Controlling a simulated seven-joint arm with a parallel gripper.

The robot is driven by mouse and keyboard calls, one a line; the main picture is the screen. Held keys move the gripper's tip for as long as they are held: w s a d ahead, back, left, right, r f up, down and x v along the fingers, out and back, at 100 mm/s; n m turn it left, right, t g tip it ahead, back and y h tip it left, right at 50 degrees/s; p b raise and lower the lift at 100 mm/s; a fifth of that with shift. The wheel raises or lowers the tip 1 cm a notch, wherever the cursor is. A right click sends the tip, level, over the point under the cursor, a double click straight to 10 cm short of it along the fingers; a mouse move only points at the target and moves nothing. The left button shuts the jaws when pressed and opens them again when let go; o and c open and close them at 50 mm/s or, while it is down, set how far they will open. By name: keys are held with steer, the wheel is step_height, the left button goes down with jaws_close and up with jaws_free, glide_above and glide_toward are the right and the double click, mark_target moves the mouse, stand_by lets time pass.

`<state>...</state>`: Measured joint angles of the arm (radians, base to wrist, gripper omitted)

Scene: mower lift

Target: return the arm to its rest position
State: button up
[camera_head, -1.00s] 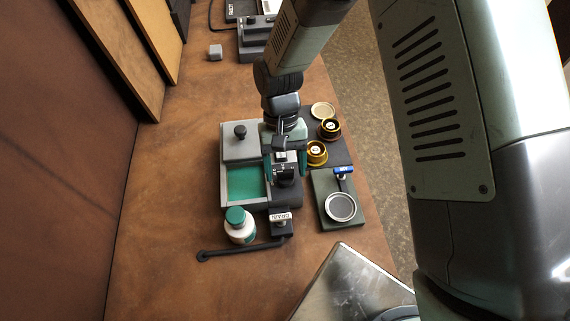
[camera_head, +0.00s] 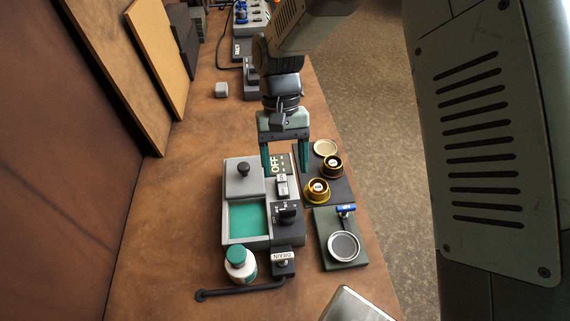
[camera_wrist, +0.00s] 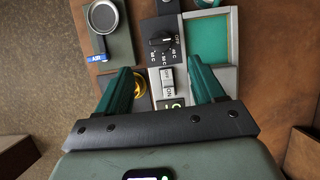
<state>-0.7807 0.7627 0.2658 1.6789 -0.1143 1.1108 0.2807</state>
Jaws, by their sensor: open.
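My gripper (camera_head: 285,168) is open and empty, with its two green fingers pointing down above the far end of the grey device (camera_head: 229,210). In the wrist view my gripper (camera_wrist: 163,88) has its fingers spread over the device, with a white-and-grey rocker switch (camera_wrist: 167,80) and a black dial (camera_wrist: 162,43) showing between and beyond them. The device has a teal-floored basin (camera_head: 248,219), a lid with a black knob (camera_head: 243,167) and an OFF label (camera_head: 275,165). Nothing is held.
A white bottle with a green cap (camera_head: 239,262) and the DRAIN block (camera_head: 283,262) stand at the near end. Two gold-rimmed cups (camera_head: 318,190) and a round dish on a green plate (camera_head: 344,246) are to the right. A small grey cube (camera_head: 221,90) lies farther back. The bench left of the device is clear.

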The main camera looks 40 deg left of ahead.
stand_by(0.3)
steer(key=w+d+r+m+t+y, duration=0.1)
steer(key=w+d+r+m+t, duration=0.15)
steer(key=d+r, duration=0.65)
steer(key=w+d+r+m+t+y, duration=0.15)
steer(key=w+d+r, duration=0.25)
steer(key=d+r, duration=0.5)
steer(key=s+d+r+m+t, duration=0.2)
steer(key=s+d+r, duration=0.2)
steer(key=d, duration=0.5)
steer(key=s+d+r+m+t, duration=0.2)
steer(key=s+d, duration=0.4)
steer(key=d, duration=0.3)
steer(key=shift+s+d+r+m+t+y, duration=0.2)
steer(key=shift+r+m+t+y, duration=0.25)
steer(key=shift+r, duration=0.45)
steer(key=shift+w, duration=0.1)
